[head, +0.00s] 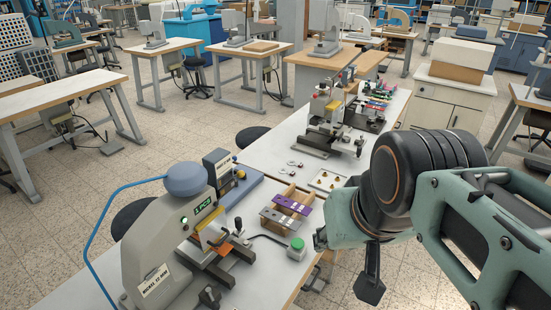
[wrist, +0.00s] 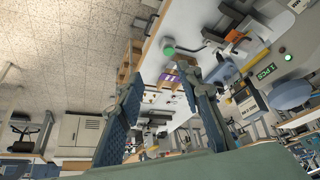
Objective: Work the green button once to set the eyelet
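The green button (head: 297,243) is a round green cap on a small whitish base at the table's front edge, right of the grey press. It also shows in the wrist view (wrist: 169,49), ahead of my fingers. The eyelet press (head: 152,262) has a lit green lamp (head: 184,220), a green display (head: 203,206) and an orange piece (head: 225,247) at its working area. My gripper (head: 346,264) is to the right of the button and apart from it.
A wooden rack (head: 277,219) with purple and grey strips stands behind the button. A dark curved bar (head: 270,237) lies left of it. A white plate with brass pieces (head: 326,180) and another machine (head: 325,128) stand farther back.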

